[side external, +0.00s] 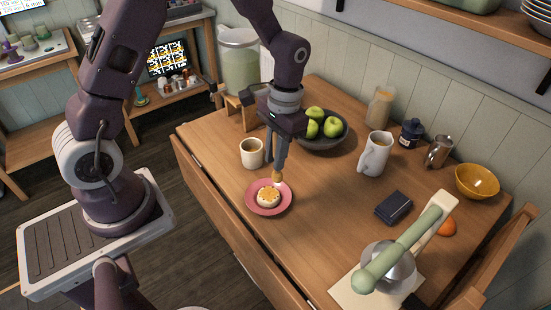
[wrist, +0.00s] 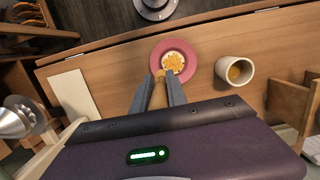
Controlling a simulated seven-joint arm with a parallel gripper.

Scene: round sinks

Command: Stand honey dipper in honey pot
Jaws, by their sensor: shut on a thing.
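My gripper (side external: 279,158) is shut on the wooden honey dipper (side external: 277,176), whose head points down over the back rim of a pink plate (side external: 252,207). In the wrist view the dipper (wrist: 158,93) sits between both fingers, and its amber head is close to the plate (wrist: 186,47). I cannot tell whether the head touches the plate or the food. A round pale cake with amber drizzle (side external: 268,198) lies on the plate. A cream cup (side external: 251,153), seemingly the honey pot, stands upright left of my gripper. The wrist view shows amber inside this cup (wrist: 238,72).
A dark bowl (side external: 325,145) of green apples stands behind my gripper. A white pitcher (side external: 374,156) and a dark box (side external: 393,207) stand to the right. A green-handled appliance (side external: 405,248) is at the front right. The table between plate and box is clear.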

